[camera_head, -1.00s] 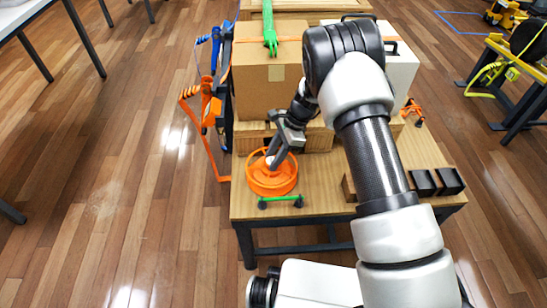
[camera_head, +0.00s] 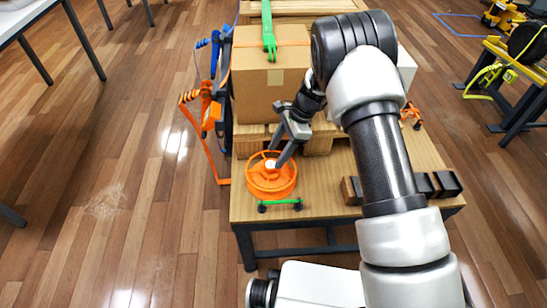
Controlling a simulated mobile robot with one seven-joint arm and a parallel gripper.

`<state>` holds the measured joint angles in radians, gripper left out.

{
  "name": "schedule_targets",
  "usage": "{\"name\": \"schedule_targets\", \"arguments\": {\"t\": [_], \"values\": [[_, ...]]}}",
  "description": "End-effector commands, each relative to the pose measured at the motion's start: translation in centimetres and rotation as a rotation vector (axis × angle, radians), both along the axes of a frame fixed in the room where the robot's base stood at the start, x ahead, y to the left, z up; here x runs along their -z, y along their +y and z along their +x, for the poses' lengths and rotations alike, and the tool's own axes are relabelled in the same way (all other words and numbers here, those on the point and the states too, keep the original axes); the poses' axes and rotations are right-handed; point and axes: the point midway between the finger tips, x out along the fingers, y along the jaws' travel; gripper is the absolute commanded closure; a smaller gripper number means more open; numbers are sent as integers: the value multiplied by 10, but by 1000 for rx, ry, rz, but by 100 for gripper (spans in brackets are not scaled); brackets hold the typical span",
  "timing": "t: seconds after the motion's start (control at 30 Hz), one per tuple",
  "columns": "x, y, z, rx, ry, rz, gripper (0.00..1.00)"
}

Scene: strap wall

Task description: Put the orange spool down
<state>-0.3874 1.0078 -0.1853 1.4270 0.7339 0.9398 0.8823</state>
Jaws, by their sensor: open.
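The orange spool (camera_head: 271,186) lies flat on the near left part of the wooden table (camera_head: 325,185). Its round rim and pale centre face up. My gripper (camera_head: 280,150) is open above and just behind the spool, tilted down towards it. A finger overlaps the spool's back right rim in this view; I cannot tell whether it touches. Nothing shows between the fingers.
A small green bar with dark ends (camera_head: 280,204) lies at the table's front edge. A cardboard box (camera_head: 270,85) stands behind the spool. Orange and blue straps (camera_head: 208,110) hang at the left. Dark blocks (camera_head: 435,185) sit at the right.

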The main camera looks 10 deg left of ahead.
Motion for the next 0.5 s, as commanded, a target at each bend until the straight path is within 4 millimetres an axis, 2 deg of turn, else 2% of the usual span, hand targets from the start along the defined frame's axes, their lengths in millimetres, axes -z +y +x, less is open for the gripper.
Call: {"name": "schedule_targets", "arguments": {"t": [0.03, 0.2, 0.33, 0.5], "values": [[-14, -5, 3, 1, -2, 1, 48], [-46, -18, 9, 0, -2, 0, 48], [-62, -25, 12, 0, -1, 0, 48], [-71, -29, 14, 0, 0, 0, 48]]}}
